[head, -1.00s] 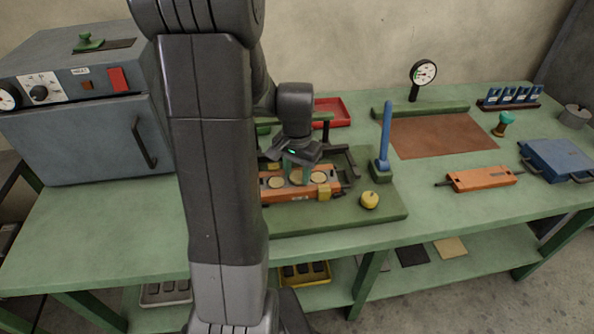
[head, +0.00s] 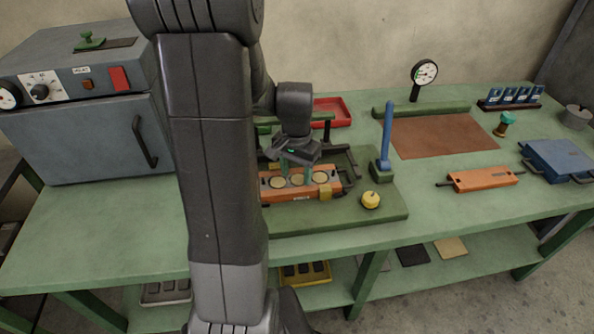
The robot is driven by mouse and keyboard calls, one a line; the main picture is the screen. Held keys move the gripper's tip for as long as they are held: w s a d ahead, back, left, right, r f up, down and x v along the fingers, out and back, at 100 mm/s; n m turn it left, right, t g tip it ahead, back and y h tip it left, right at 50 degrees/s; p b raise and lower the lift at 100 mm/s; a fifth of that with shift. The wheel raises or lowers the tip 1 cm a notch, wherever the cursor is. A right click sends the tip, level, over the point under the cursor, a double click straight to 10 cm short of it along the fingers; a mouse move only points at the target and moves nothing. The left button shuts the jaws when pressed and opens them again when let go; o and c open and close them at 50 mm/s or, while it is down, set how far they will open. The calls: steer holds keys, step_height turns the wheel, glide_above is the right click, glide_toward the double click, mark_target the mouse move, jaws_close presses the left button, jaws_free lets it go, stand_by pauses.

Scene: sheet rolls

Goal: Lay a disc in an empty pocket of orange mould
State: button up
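The orange mould (head: 300,194) lies on the green press base, partly behind my arm. Three pale cream round shapes show in a row on its top: left (head: 277,183), middle (head: 297,180) and right (head: 320,177). They look like discs in pockets, but at this size I cannot tell a disc from a pocket floor for sure. My gripper (head: 296,170) points down just above the middle one, with its two teal fingers spread apart. I see nothing held between them. The mould's left end is hidden by my arm.
A blue lever (head: 387,135) and a yellow knob (head: 370,200) stand right of the mould. A second orange piece with handles (head: 483,179) lies further right. A red tray (head: 331,112) is behind. A grey oven (head: 85,110) stands left. The bench front is clear.

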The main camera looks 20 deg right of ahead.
steer(key=shift+s+a+f, duration=0.1)
steer(key=shift+s+f, duration=0.2)
steer(key=shift+s, duration=0.1)
steer(key=shift+r, duration=0.3)
step_height(320, 180, up, 14)
steer(key=shift+w+p, duration=0.3)
steer(key=shift+p, duration=0.15)
steer(key=shift+f, duration=0.25)
steer(key=f, duration=0.9)
steer(key=f+b, duration=0.1)
steer(key=f, duration=0.4)
steer(key=shift+s+d, duration=0.1)
steer(key=shift+d, duration=0.2)
steer(key=shift+a+r+p, duration=0.1)
steer(key=shift+r+p, duration=0.45)
steer(key=shift+r, duration=0.4)
steer(key=shift+f, duration=0.1)
